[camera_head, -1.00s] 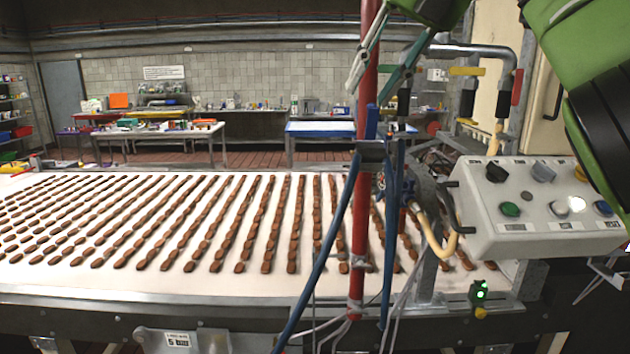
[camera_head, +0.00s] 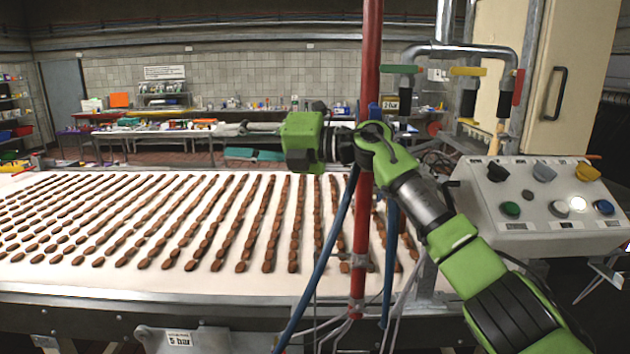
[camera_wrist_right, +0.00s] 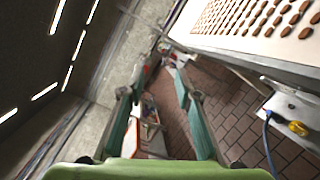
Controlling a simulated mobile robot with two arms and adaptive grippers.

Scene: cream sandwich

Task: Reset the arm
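My right arm (camera_head: 450,235) comes in from the lower right and bends left, in front of the red vertical pipe. My right gripper (camera_head: 228,141) has a green body and teal and grey fingers, and it points left above the far part of the conveyor. Its two fingers are apart with nothing between them. In the right wrist view the gripper (camera_wrist_right: 160,85) is also open and empty, with brick-red floor tiles beyond it. My left gripper is in neither view.
A white conveyor (camera_head: 150,283) carries rows of brown pieces. A red pipe (camera_head: 358,285) and blue hoses stand close to my arm. A control box (camera_head: 535,240) with knobs and buttons is at the right. Tables (camera_head: 160,133) stand behind.

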